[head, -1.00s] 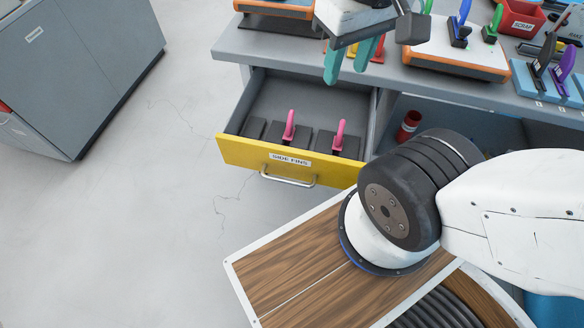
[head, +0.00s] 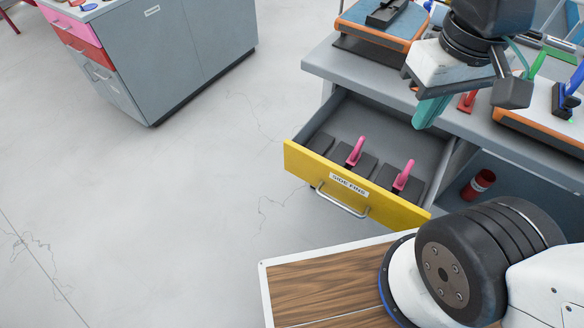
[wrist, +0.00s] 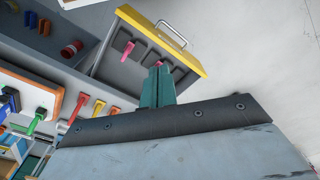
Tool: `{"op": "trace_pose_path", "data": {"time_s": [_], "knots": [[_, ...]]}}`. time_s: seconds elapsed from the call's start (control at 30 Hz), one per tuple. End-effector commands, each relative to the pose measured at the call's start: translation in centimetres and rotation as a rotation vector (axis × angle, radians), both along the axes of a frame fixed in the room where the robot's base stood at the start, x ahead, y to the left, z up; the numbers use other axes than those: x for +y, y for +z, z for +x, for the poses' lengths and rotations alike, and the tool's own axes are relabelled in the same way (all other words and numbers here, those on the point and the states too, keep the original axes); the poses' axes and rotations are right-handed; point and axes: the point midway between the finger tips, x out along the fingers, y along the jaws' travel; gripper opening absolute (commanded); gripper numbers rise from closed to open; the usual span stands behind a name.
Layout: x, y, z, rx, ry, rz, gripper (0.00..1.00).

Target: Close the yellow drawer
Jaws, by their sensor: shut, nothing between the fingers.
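The yellow drawer (head: 352,186) stands open, pulled out from under the grey workbench. Its front has a "SIDE FINS" label and a metal handle (head: 341,203). Inside it lie dark blocks and two pink fins (head: 356,151). The drawer also shows in the wrist view (wrist: 160,40), at the top. My gripper (head: 430,112) has teal fingers; they are shut and empty, above the right rear part of the drawer near the bench edge. In the wrist view the fingers (wrist: 158,85) point toward the drawer and overlap part of a pink fin.
The workbench (head: 345,65) carries boards with coloured fins. A red can (head: 478,184) sits on the open shelf right of the drawer. A grey cabinet (head: 170,60) stands at the back left.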

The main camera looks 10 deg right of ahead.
Motion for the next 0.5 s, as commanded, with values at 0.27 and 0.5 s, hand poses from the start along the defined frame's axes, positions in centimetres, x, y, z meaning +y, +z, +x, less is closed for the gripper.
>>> {"op": "trace_pose_path", "data": {"time_s": [0.27,0.5], "knots": [[5.1,-4.8,2.3,0.261,0.308,-0.125,0.0],[9.2,-9.4,4.2,0.433,0.613,-0.348,0.0]]}}
